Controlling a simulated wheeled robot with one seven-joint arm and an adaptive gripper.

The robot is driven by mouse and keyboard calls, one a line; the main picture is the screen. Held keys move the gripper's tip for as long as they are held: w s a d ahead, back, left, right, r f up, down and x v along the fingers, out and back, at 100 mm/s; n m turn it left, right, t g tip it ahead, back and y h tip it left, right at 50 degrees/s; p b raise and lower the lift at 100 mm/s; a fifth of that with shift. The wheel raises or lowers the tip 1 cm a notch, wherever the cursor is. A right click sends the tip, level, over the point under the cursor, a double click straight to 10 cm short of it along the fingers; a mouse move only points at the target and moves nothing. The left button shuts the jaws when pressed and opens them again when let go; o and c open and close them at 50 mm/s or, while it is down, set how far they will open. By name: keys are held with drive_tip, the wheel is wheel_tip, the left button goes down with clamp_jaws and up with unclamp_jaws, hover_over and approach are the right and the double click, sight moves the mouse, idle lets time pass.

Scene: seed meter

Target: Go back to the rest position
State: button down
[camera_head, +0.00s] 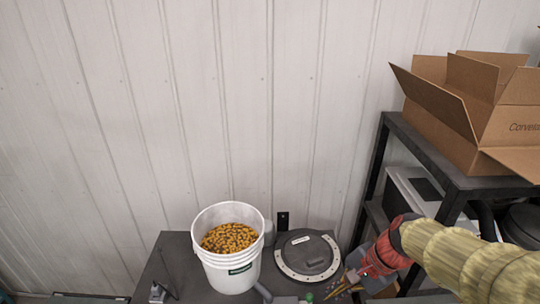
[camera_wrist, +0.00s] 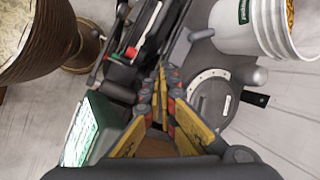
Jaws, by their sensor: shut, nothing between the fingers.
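My gripper (camera_head: 339,290) is at the lower right in the head view, just right of the round dark seed meter (camera_head: 308,256) with its pale rim. In the wrist view my gripper (camera_wrist: 162,72) shows two yellow and red fingers brought together at their tips, with nothing held. The seed meter (camera_wrist: 208,100) also shows there, just right of the fingers. Part of the table under the fingers is hidden by them.
A white bucket (camera_head: 228,272) of yellow seed stands left of the seed meter on the dark table (camera_head: 172,252). At the right, a black shelf (camera_head: 436,150) bears an open cardboard box (camera_head: 440,105). A ribbed wall is behind. The air above the table's left is clear.

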drive_tip(key=s+d+r+n+t+h, duration=0.3)
drive_tip(key=s+r+n+t+h, duration=0.15)
drive_tip(key=s+r+n, duration=0.7)
wheel_tip(320, 180, down, 31)
drive_tip(key=b, duration=3)
drive_tip(key=shift+w+f, duration=0.15)
drive_tip(key=shift+f, duration=0.05)
drive_tip(key=shift+a+g, duration=0.1)
drive_tip(key=shift+g, duration=0.15)
